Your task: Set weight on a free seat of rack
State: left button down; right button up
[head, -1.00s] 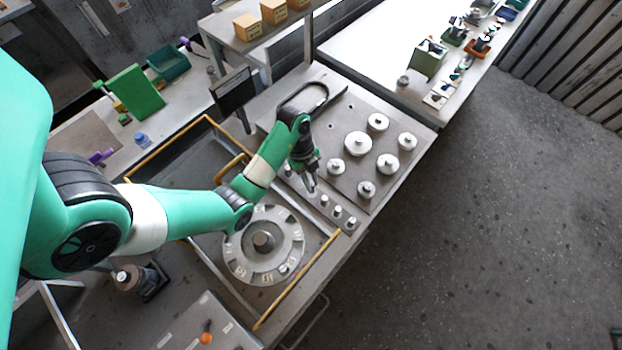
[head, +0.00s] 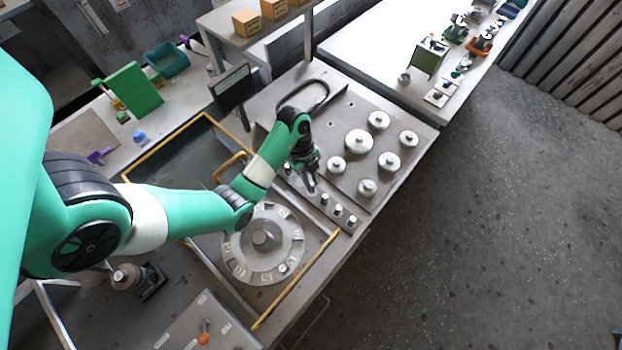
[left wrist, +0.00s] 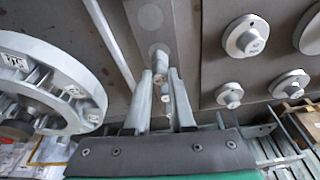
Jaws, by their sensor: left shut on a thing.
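My left gripper (head: 312,187) is over the narrow weight rack (left wrist: 182,30), pointing down. It also shows in the left wrist view (left wrist: 162,76), with its fingers shut on a small grey cylindrical weight (left wrist: 159,62). I cannot tell whether the weight touches the rack. A round, empty-looking seat (left wrist: 150,17) shows farther up the rack. Small weights stand at the rack's near end, among them one (head: 338,210) in the middle and one (head: 352,220) at the tip. The fingers hide part of the rack. My right gripper is not in view.
Several larger knobbed discs (head: 359,142) stand on the plate beside the rack. A dark upright panel (head: 232,88) stands behind. Open floor lies to the right.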

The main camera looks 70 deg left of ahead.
pick_arm(q)
jog(key=shift+f, duration=0.15)
jog(key=shift+f+b, duration=0.4)
jog(key=shift+b, duration=0.1)
jog(key=c, duration=0.7)
grip_release()
jog(key=shift+r, duration=0.1)
jog(key=shift+r+p, duration=1.25)
jog(key=shift+p, duration=0.05)
